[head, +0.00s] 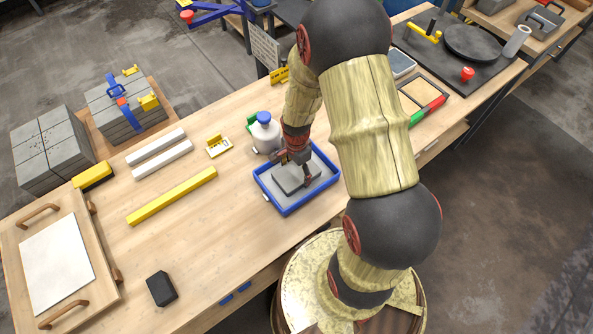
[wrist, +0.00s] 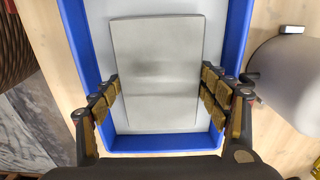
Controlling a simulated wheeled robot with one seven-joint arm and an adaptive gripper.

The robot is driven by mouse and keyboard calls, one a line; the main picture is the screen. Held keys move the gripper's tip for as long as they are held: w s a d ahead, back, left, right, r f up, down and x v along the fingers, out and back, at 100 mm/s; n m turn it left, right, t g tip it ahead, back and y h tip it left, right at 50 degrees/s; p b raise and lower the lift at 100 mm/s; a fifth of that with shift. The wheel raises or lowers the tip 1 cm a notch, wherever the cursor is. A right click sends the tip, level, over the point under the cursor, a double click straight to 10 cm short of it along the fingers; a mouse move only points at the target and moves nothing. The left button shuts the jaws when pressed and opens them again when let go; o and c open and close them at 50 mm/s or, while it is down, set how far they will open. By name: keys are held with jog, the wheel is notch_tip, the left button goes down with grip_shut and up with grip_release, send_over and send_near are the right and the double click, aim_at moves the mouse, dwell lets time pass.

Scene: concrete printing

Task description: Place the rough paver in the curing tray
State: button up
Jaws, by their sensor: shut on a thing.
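The rough paver (wrist: 157,70) is a flat grey rectangular slab. In the wrist view it lies between the two finger pads of my gripper (wrist: 160,97), which is shut on its long sides. The curing tray (wrist: 165,143) has a blue rim and a pale floor. The paver is inside the outline of the rim, and I cannot tell whether it touches the floor. In the head view the tray (head: 282,206) sits on the wooden bench near its front edge, with the paver (head: 288,180) in it and my gripper (head: 295,172) over it.
A white bottle (head: 265,135) stands close behind the tray. A yellow bar (head: 172,195), white bars (head: 160,152) and a small yellow-and-white tool (head: 218,146) lie to the left. A black block (head: 161,289) is at the front left. The bench between block and tray is clear.

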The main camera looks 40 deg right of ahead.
jog(key=o, duration=2.1)
jog(key=shift+c, duration=0.2)
notch_tip(320, 180, up, 12)
jog(key=p, duration=0.3)
notch_tip(320, 180, up, 9)
jog(key=n+t, duration=0.1)
jog(key=n, duration=0.2)
send_over(296, 172)
jog(key=a, duration=0.2)
jog(key=s+a+r+n+t, duration=0.2)
jog(key=s+a+r+n, duration=0.3)
jog(key=r, duration=0.5)
jog(key=s+a+r+n+t, duration=0.2)
jog(key=s+a+r+n, duration=0.2)
jog(key=s+r+n, duration=0.3)
notch_tip(296, 172, up, 3)
jog(key=n, duration=0.2)
jog(key=shift+s+a+n+t, duration=0.2)
jog(key=shift+a+n+t, duration=0.1)
jog(key=shift+a, duration=0.1)
